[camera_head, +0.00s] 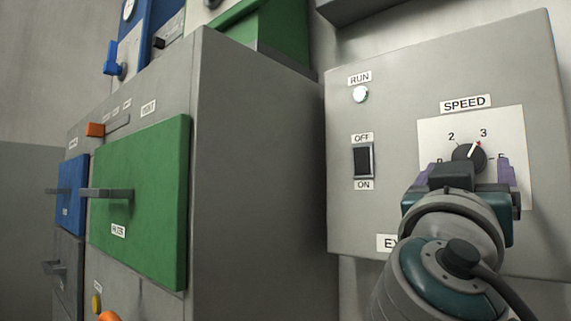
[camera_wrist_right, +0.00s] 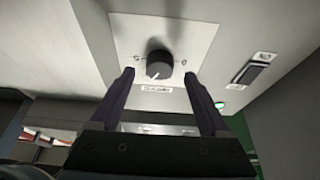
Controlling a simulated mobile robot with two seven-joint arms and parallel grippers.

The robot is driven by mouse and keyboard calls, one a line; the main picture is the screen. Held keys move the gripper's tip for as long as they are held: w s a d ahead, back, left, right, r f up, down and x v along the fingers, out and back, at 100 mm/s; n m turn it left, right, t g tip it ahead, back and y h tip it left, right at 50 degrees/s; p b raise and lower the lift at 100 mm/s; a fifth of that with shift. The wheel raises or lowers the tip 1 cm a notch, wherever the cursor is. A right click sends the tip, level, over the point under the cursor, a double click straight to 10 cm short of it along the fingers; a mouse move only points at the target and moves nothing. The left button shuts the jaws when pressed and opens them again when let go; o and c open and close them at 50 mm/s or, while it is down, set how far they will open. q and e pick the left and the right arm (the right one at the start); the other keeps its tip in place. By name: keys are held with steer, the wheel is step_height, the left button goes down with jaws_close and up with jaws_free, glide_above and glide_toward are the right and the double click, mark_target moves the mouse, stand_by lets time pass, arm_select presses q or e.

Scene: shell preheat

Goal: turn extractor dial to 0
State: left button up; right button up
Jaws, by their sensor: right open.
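The speed dial is a round black knob (camera_head: 467,156) on a white plate (camera_head: 430,135) under the SPEED label. Its red pointer aims up and right, close to the 3. The 2 is visible to its left; the lower numbers are mostly hidden by my gripper. My right gripper (camera_head: 464,169) is open, with one finger on each side of the knob. In the right wrist view the knob (camera_wrist_right: 159,64) sits between the tips of the open fingers (camera_wrist_right: 159,75), with gaps on both sides. My left gripper is not in view.
The grey control box (camera_head: 395,125) also has a RUN lamp (camera_head: 361,94) and a black OFF/ON rocker switch (camera_head: 364,160). A grey cabinet (camera_head: 250,160) with a green door (camera_head: 150,200) and a blue door (camera_head: 70,193) stands to the left. Their handles stick out.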

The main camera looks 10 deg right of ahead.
steer(key=shift+x, duration=1.45)
steer(key=shift+f, duration=0.1)
jaws_close()
